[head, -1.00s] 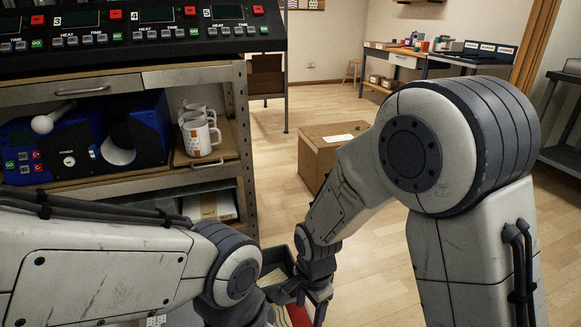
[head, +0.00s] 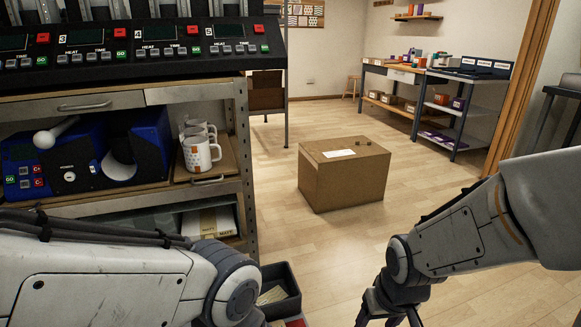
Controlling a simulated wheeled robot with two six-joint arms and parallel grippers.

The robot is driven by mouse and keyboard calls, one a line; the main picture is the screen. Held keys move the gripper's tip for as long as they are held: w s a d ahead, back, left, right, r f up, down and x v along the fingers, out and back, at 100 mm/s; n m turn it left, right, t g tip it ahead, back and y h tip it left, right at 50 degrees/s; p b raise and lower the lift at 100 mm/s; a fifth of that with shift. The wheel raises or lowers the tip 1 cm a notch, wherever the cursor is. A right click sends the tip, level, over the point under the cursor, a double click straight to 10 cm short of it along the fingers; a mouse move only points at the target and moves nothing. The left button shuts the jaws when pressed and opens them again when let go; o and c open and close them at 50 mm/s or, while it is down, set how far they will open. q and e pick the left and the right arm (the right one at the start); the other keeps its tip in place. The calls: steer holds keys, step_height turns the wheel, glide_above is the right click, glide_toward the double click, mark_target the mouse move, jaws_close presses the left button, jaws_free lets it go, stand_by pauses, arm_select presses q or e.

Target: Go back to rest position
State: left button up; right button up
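My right gripper (head: 390,312) is at the bottom edge of the head view, right of centre, over bare floor. Its fingers look spread apart with nothing visible between them, though the tips are partly cut off. My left arm comes in along the bottom left, and its gripper is out of view. Patterned mugs (head: 199,150) stand on a wooden board on the shelf at left. A blue mug press (head: 75,165) sits beside them on the same shelf.
A row of control panels (head: 140,45) tops the metal rack. A dark bin (head: 278,290) stands low near my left arm. A closed cardboard box (head: 345,175) lies on the floor ahead. Workbenches (head: 440,85) stand at the back right. Floor around the box is clear.

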steer(key=s+a+r+n+g+p, duration=0.1)
steer(key=s+a+r+n, duration=0.2)
steer(key=s+a, duration=0.3)
steer(key=s+a+r+n+g, duration=0.1)
steer(key=s+a+r+n, duration=0.35)
steer(key=s, duration=0.25)
step_height(320, 180, up, 32)
steer(key=m+p, duration=0.1)
steer(key=p, duration=3.2)
steer(key=shift+w+a+y, duration=0.15)
steer(key=shift+a+y, duration=0.25)
